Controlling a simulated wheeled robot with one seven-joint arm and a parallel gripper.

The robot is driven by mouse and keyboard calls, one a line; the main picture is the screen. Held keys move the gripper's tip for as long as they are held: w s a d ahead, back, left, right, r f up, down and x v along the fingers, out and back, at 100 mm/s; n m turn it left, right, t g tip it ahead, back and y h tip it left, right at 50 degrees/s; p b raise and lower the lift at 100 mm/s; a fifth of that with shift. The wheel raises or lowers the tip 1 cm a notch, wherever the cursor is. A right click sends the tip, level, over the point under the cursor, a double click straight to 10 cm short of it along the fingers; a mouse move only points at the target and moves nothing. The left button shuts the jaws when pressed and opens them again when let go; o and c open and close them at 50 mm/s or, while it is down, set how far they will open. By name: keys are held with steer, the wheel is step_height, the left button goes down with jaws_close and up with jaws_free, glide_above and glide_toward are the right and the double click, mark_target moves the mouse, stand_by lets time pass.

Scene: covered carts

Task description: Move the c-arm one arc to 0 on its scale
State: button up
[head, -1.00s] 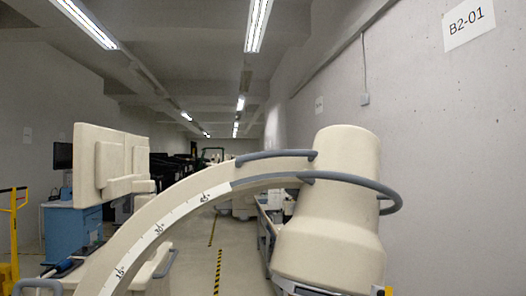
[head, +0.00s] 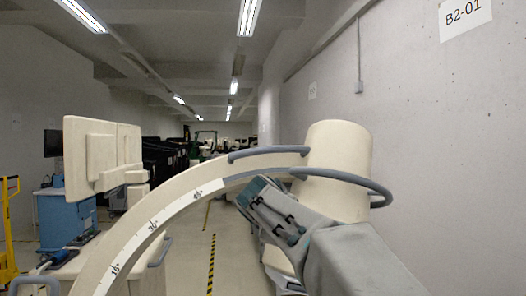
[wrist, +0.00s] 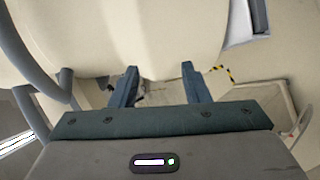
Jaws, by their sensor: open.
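The c-arm's beige arc (head: 130,228) curves from the lower left up to a beige cylindrical head (head: 340,150) at right. Its white scale strip (head: 175,207) shows marks that look like 15, 30 and 45; no 0 mark or pointer is visible. Grey handle rails (head: 350,179) run around the head and along the arc's top. My gripper (head: 255,190) is just in front of the head, below the rails. In the wrist view its two blue fingers (wrist: 160,83) are apart with nothing gripped, facing beige housing; grey rails (wrist: 22,50) pass to their left.
A beige panel unit (head: 103,155) stands behind the arc at left, near a blue cabinet (head: 67,217) and a yellow trolley (head: 8,225). A concrete wall (head: 440,130) closes the right side. Floor with yellow-black tape (head: 211,265) is open down the middle aisle.

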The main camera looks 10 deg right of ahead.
steer(key=w+a+r+n+t+h+p, duration=0.1)
steer(key=w+a+r, duration=0.15)
steer(key=r, duration=0.25)
steer(key=w+a+r+n+t+h+p, duration=0.1)
steer(key=w+a+r+n+t, duration=0.15)
steer(key=r, duration=0.35)
steer(key=n+t+h, duration=0.1)
steer(key=t, duration=0.1)
glide_toward(261, 150)
steer(key=shift+g, duration=0.35)
steer(key=shift+r+p+x, duration=0.2)
steer(key=shift+p+x, duration=1.3)
steer(key=shift+x, duration=0.4)
steer(key=shift+r+p+x, duration=0.2)
steer(key=shift+p+x, duration=1.3)
steer(key=shift+x, duration=0.35)
steer(key=shift+p+x, duration=1.05)
steer(key=shift+x, duration=1)
steer(key=shift+a+f, duration=0.1)
steer(key=shift+f, duration=0.05)
jaws_close()
